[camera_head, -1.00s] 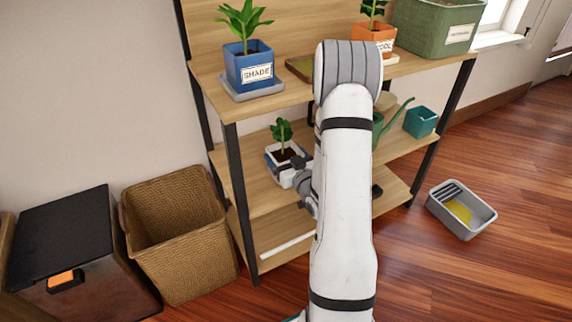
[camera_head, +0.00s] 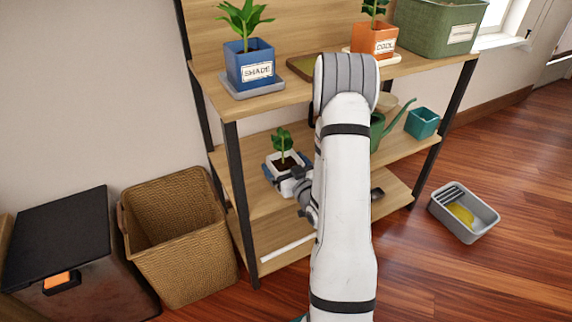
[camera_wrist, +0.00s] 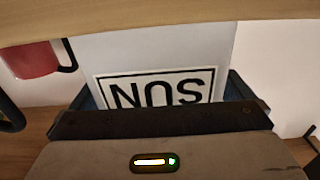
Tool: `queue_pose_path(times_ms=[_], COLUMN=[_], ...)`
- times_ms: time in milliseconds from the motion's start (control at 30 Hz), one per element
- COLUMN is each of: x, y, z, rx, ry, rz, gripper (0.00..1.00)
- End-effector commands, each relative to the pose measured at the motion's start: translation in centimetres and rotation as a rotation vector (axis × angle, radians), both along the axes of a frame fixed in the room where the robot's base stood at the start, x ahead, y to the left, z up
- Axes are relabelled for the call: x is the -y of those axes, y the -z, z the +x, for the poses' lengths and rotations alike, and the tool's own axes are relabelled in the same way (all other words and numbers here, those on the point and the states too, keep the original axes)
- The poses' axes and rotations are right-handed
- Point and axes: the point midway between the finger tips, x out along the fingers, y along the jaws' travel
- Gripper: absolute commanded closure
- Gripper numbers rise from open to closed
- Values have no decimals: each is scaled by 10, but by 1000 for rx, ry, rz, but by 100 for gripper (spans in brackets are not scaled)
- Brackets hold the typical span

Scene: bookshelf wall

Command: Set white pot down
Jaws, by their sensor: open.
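Contact cannot be told.
The upper shelf (camera_head: 285,100) lies above, with a blue SHADE pot (camera_head: 249,64) and an orange COOL pot (camera_head: 374,40). A watering can (camera_head: 378,130) and a teal pot (camera_head: 421,123) stand right on the middle shelf. A wicker basket (camera_head: 185,255) stands left; a grey tray (camera_head: 480,228) lies on the floor.

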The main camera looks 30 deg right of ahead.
Motion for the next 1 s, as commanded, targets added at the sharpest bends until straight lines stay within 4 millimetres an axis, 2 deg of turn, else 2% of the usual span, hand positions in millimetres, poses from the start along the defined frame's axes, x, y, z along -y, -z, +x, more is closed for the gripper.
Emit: queue_pose_path(times_ms=[167,267,600,1000], x=[0,1,4,3], y=[-4,-3,-6,-5], z=[0,-12,-93,-117], rx=[0,-3,-5,-2], ry=[-1,2,6,-3], rz=[0,1,6,2], gripper=[0,0,0,0])
